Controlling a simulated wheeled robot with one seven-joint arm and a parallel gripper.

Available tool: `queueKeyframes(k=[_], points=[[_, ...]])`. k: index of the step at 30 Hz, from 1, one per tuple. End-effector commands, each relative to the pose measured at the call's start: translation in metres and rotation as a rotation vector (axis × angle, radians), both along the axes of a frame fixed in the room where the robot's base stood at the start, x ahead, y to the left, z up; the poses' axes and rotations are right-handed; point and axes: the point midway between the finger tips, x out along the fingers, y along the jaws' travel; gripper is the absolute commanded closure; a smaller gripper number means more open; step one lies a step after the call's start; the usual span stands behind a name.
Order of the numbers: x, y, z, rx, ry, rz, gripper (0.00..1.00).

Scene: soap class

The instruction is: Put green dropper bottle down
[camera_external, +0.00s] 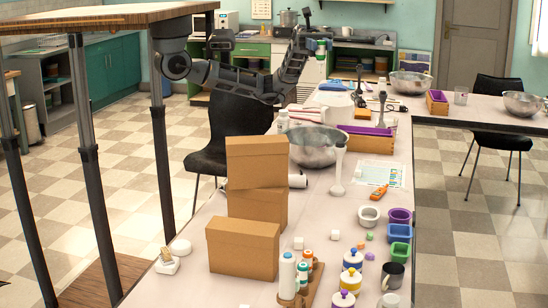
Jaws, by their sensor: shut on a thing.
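My gripper (312,43) is small in the external view, at the end of my raised arm, above the far part of the long table (333,215). It is shut on a small green thing, which looks like the green dropper bottle (321,47). The bottle is held in the air, clear of the tabletop. Its outline and tilt are too small to tell, and the jaws hide part of it.
Stacked cardboard boxes (256,163), a metal bowl (316,147) and a white stick blender (338,172) crowd the middle of the table. Moulds, jars and bottles stand in front. A purple-lined wooden box (370,140) is at the right edge. Bare tabletop shows around the boxes.

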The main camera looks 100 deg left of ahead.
Motion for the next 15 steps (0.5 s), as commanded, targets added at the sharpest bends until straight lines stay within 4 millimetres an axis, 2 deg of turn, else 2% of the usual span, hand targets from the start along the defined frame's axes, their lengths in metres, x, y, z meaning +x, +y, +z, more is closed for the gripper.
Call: queueKeyframes(k=[1, 5, 15], points=[[-0.005, 0.007, 0.008, -0.004, -0.002, 0.032, 0.95], [-0.02, 0.018, 0.01, -0.007, 0.004, 0.099, 0.95], [-0.054, -0.013, -0.03, -0.008, 0.01, -0.007, 0.95]])
